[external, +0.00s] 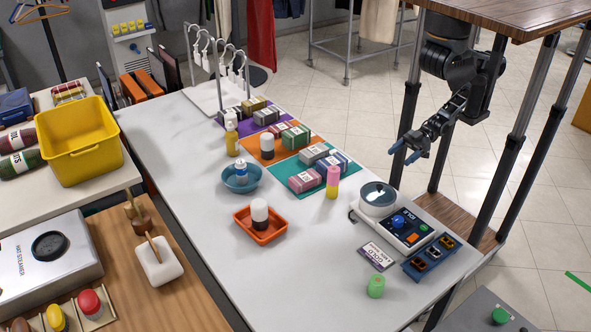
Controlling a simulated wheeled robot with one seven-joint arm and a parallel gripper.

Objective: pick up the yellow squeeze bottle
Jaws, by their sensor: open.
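A pink and yellow bottle (332,186) stands upright at the near corner of the teal mat. My gripper (404,151) has blue fingertips. It is open and empty, in the air beyond the right edge of the table. It is well to the right of the yellow squeeze bottle and closer to the pink and yellow bottle, touching neither.
Several small packs lie on the purple, orange and teal (281,173) mats. A blue bowl (226,181) and an orange tray (245,229) hold bottles. A scale (402,228) stands at the right, and a hook rack (213,96) at the back.

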